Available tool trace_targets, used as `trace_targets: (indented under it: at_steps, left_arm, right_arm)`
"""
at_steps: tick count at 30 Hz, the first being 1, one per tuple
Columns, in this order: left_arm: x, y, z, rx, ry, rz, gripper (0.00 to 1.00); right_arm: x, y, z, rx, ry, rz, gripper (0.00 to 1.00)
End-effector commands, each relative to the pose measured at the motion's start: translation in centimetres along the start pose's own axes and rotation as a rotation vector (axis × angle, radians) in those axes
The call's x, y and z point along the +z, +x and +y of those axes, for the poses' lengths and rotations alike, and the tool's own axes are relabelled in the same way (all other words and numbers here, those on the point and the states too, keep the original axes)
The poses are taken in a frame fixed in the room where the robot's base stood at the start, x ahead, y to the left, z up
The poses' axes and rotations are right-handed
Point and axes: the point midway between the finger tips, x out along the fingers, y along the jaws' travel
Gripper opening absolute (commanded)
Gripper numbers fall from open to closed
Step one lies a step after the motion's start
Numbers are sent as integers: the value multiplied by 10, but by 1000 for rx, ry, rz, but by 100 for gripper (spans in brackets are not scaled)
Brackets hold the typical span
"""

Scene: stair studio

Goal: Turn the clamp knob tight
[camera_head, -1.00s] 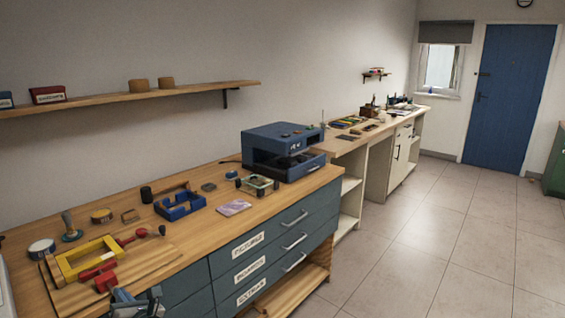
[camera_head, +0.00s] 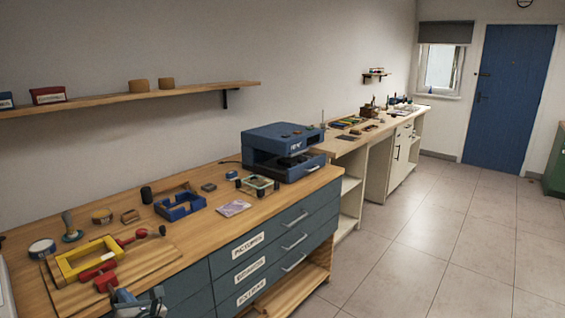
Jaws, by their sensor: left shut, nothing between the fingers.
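A yellow clamp frame (camera_head: 66,268) lies on a wooden board (camera_head: 150,264) at the near left of the workbench. Red parts sit beside it: a red bar (camera_head: 97,271), a red block (camera_head: 105,281) and a red piece with a rounded end (camera_head: 133,237) at its far right corner. Which of these is the clamp knob I cannot tell for sure. My left gripper (camera_head: 155,296) is at the bottom edge, in front of the board and apart from the clamp. It is shut and empty. My right gripper is not in view.
A blue tray (camera_head: 180,212), a glass-sided box (camera_head: 258,184) and a large blue machine (camera_head: 270,155) stand farther along the bench. Labelled drawers (camera_head: 282,243) are below. The floor (camera_head: 440,250) at right is clear.

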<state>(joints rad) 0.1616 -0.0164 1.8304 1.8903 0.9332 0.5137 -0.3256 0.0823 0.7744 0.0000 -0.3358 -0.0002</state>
Motion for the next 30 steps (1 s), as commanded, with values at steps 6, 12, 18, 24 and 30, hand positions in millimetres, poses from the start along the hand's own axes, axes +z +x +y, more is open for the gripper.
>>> trace_targets:
  at_steps: [6,12,18,24,30]
  left_arm:
    - [-2,0,-8,-4,2,6,0]
    - [-2,0,-14,-3,1,5,0]
    - [-3,-1,-20,-4,2,5,0]
    - [-4,0,-23,-3,1,4,0]
    - [-4,0,-24,-2,1,4,0]
  right_arm:
    - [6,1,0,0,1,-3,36]
    - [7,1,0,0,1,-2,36]
    - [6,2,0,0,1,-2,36]
    - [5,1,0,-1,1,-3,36]
    - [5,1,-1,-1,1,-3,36]
